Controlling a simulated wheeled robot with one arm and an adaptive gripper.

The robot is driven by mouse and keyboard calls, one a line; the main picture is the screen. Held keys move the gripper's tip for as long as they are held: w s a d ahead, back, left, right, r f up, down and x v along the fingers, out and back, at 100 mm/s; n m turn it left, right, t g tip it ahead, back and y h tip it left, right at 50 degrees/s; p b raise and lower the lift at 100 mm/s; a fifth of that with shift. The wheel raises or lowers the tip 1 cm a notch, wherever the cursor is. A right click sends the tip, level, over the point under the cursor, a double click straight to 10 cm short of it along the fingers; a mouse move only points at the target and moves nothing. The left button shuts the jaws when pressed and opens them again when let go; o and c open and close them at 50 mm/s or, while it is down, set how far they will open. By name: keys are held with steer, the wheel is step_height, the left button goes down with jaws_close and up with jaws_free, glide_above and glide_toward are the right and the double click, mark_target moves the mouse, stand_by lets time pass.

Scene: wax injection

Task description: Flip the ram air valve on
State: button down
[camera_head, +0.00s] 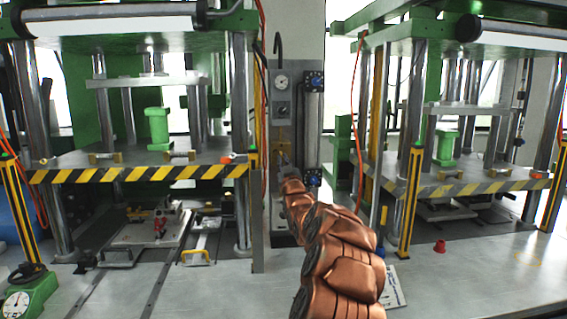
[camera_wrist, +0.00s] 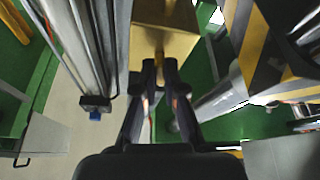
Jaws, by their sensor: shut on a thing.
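A brass block (camera_wrist: 165,40), apparently the ram air valve's body, fills the top middle of the wrist view. A small brass piece, apparently the valve's lever (camera_wrist: 159,65), sticks out below it. My gripper (camera_wrist: 159,78) is shut on this piece, with a dark finger on each side. In the head view my copper-coloured arm reaches forward to the grey panel (camera_head: 282,110) between the two presses. My gripper (camera_head: 283,160) shows there only as a small part at the arm's far end. The brass block (camera_head: 283,134) shows faintly just above it.
A green press (camera_head: 140,175) with a striped edge stands left, and a similar press (camera_head: 470,188) stands right. A vertical cylinder (camera_head: 313,125) is close beside the panel's right. Red hoses hang on both sides. A red cap (camera_head: 440,246) sits on the right bench.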

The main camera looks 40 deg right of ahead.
stand_by(0.3)
steer(key=shift+a+r+m+g+h+b, duration=0.1)
steer(key=shift+m+g+h+b, duration=0.4)
steer(key=shift+m+b, duration=0.55)
steer(key=shift+m+g+h+b, duration=0.2)
steer(key=shift+m+h+b, duration=0.45)
steer(key=shift+m, duration=0.7)
steer(key=c, duration=1.3)
jaws_free()
steer(key=shift+o, duration=0.2)
steer(key=v, duration=1.2)
